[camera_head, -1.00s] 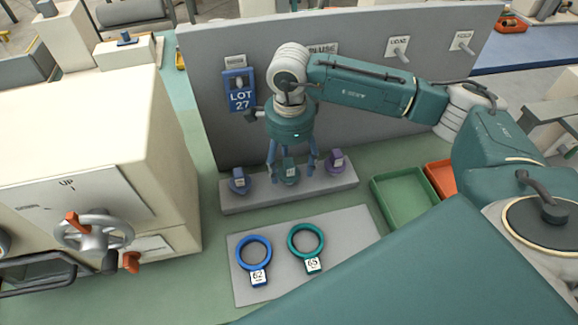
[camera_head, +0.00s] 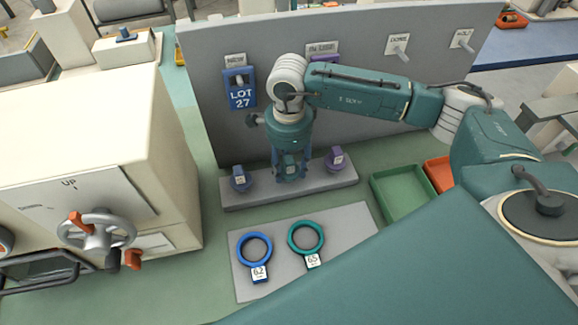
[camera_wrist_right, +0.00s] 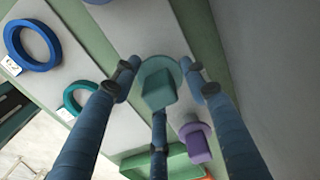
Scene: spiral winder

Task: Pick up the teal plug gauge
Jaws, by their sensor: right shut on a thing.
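The teal plug gauge (camera_head: 290,167) stands in the middle of the grey rack block (camera_head: 236,201), between a blue plug gauge (camera_head: 240,178) on the left and a purple one (camera_head: 336,158) on the right. My right gripper (camera_head: 290,172) points down over the teal gauge with its fingers closed around it. In the right wrist view the teal gauge (camera_wrist_right: 158,88) sits between the fingers of the right gripper (camera_wrist_right: 160,95). The gauge still appears to be in the rack. My left gripper is not in view.
A blue ring (camera_head: 255,249) and a teal ring (camera_head: 306,238) lie on a grey mat (camera_head: 345,225) in front. A green tray (camera_head: 376,191) and an orange tray (camera_head: 436,171) stand to the right. A grey panel (camera_head: 370,85) rises close behind the rack. A cream machine with a handwheel (camera_head: 97,230) is at left.

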